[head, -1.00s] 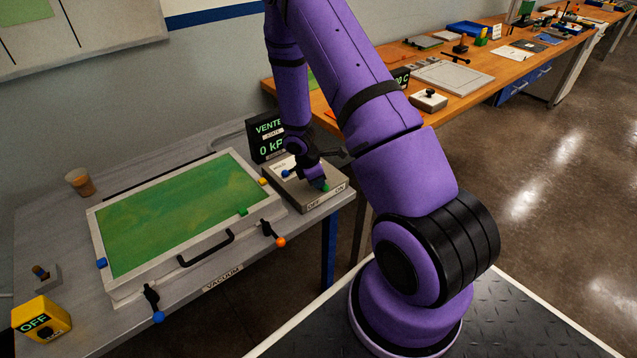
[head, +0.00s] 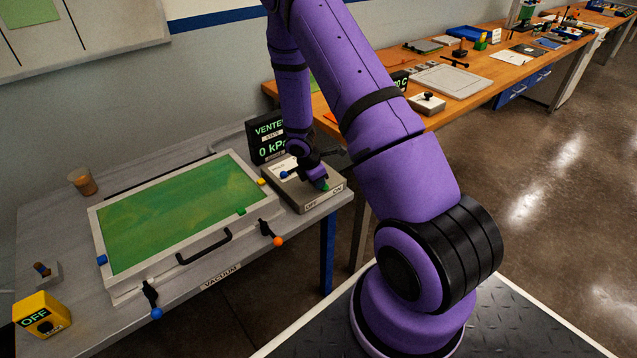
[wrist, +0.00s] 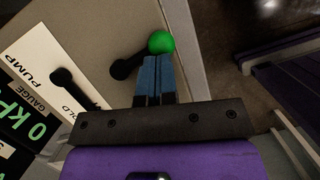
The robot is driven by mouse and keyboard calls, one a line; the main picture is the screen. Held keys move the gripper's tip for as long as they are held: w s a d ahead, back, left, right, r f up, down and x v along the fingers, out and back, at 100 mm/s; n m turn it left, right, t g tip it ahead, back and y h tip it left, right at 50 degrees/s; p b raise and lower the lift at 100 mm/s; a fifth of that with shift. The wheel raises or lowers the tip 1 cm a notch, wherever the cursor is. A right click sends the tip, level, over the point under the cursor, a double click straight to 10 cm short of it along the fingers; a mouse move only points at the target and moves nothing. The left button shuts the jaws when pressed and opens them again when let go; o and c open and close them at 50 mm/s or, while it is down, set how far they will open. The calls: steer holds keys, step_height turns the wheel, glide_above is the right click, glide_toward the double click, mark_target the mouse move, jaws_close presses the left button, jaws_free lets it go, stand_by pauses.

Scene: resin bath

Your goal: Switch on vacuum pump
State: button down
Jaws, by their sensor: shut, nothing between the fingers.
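The pump control box (head: 300,203) stands at the right end of the grey bench, with OFF and ON marked on its front edge. Its green-balled lever (wrist: 161,42) shows in the wrist view; the green ball (head: 324,186) is partly covered by my gripper in the head view. My gripper (wrist: 153,60) is shut and empty, its blue fingertips right at the ball, touching or nearly so. I cannot tell which mark the lever points to. The gauge display (head: 267,140) behind reads VENTED and 0 kPa; it is partly hidden by my arm.
A second lever with a blue ball (head: 284,174) is on the same box, close to my gripper. The green-topped vacuum frame (head: 185,250) lies left of the box, with clamp handles along its front. A yellow OFF box (head: 42,315) and a cup (head: 83,182) stand farther left.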

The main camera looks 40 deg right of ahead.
steer(key=shift+s+d+n+t, duration=0.1)
steer(key=shift+d+n+t, duration=0.25)
steer(key=shift+n, duration=0.55)
stand_by(0.3)
steer(key=shift+d, duration=0.15)
stand_by(1.6)
steer(key=shift+a, duration=0.5)
steer(key=a, duration=0.2)
steer(key=w+a, duration=0.1)
steer(key=shift+r, duration=0.4)
steer(key=v, duration=1)
steer(key=shift+w, duration=0.3)
